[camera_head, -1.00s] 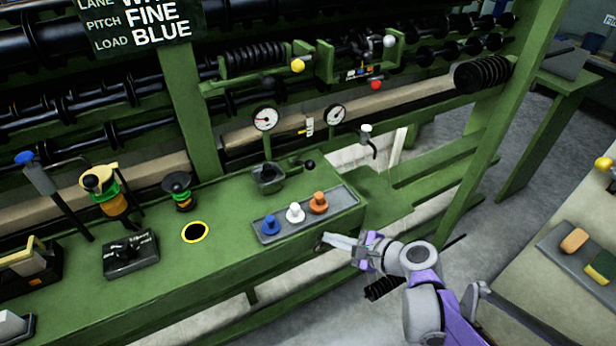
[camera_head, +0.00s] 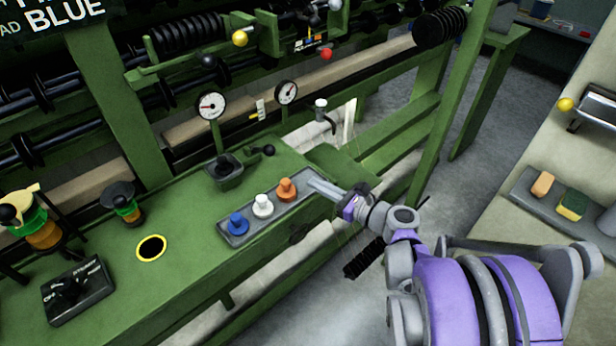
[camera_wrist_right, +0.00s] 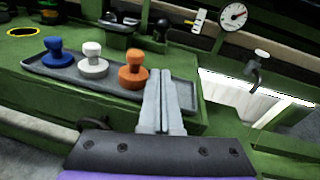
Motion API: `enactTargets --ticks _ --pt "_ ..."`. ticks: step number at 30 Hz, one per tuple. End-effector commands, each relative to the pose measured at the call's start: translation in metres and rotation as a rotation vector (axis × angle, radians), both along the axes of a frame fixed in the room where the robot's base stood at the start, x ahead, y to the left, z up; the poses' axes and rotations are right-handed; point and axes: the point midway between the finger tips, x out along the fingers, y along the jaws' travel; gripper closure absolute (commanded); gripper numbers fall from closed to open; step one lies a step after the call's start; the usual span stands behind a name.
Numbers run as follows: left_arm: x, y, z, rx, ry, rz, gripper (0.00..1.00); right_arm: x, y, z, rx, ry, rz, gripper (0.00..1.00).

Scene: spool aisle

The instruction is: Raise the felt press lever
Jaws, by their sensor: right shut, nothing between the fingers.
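No lever is labelled as the felt press lever, so I cannot tell which one it is. A short lever with a black knob (camera_head: 268,150) stands by a small green cup-shaped fixture (camera_head: 228,171) on the green bench; its knob also shows in the right wrist view (camera_wrist_right: 160,29). A yellow ball knob (camera_head: 565,104) sits beside a grey roller device at the right. Yellow (camera_head: 239,39) and red (camera_head: 326,54) knobs are on the machine frame. My right gripper (camera_head: 314,184) is shut and empty, by the right end of the stamp tray. My left gripper is not in view.
The grey tray (camera_head: 237,240) holds blue (camera_head: 238,224), white (camera_head: 262,206) and orange (camera_head: 286,190) stamps close to my right fingers. A tap (camera_head: 321,112) and two gauges stand behind. A green post (camera_head: 450,110) rises at right. A pale counter holds a sponge (camera_head: 572,204).

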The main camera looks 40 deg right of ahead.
Motion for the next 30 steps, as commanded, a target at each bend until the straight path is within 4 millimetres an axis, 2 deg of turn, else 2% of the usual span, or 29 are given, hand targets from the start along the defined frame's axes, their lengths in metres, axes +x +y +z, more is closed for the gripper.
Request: enactTargets --ticks 12,15,19,30 --pt "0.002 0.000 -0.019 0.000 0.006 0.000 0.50 0.085 0.020 -0.012 0.000 0.001 0.005 1.00" --pt "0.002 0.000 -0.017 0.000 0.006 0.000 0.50 0.096 0.024 0.001 -0.001 0.000 0.002 1.00" --pt "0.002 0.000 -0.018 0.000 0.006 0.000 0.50 0.106 0.027 0.010 -0.001 0.000 0.002 1.00" --pt "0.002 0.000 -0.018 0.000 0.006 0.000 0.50 0.111 0.028 0.015 -0.001 0.000 0.000 1.00"
